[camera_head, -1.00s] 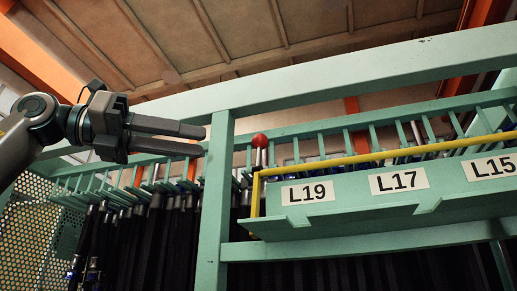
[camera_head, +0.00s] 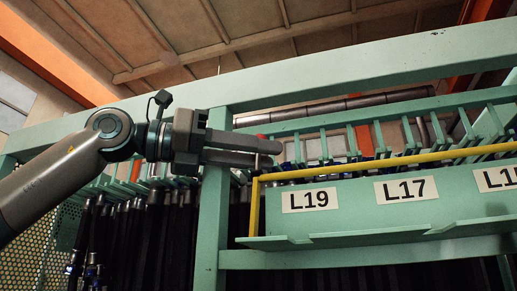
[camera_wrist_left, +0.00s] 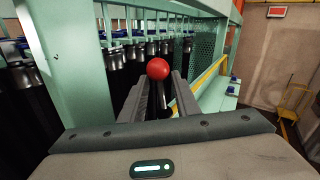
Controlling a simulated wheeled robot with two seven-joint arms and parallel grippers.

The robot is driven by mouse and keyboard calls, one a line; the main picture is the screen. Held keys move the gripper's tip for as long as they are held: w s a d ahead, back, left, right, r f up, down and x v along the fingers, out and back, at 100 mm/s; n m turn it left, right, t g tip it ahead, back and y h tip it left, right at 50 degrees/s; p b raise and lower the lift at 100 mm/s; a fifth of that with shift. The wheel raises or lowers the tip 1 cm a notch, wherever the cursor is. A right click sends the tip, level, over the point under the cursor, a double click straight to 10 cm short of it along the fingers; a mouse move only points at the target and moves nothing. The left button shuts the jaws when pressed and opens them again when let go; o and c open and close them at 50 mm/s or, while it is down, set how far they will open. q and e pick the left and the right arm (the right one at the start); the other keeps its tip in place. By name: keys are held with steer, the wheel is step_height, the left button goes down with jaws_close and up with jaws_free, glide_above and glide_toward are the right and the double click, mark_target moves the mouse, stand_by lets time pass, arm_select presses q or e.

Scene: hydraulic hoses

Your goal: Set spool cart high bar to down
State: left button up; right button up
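A yellow bar (camera_head: 400,161) runs along the top of the green panel and bends down at its left end; it also shows in the wrist view (camera_wrist_left: 209,73). A red ball knob (camera_wrist_left: 158,68) shows at the far end of my left gripper's fingers. In the head view only the top of the knob (camera_head: 262,137) shows above the upper finger. My left gripper (camera_head: 277,154) is level, with its tips by the bar's upper left corner. In the wrist view its fingers (camera_wrist_left: 159,84) are apart, with the knob in line with the gap. Contact cannot be told. My right gripper is not in view.
A green upright post (camera_head: 212,215) stands behind the left gripper, under a long green beam (camera_head: 330,88). The panel carries labels L19 (camera_head: 310,200) and L17 (camera_head: 406,188). Dark hoses (camera_head: 165,235) hang at the left. A perforated panel (camera_head: 40,245) is at far left.

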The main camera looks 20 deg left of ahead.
arm_select(q)
jaws_close()
steer(key=shift+s+a, duration=0.1)
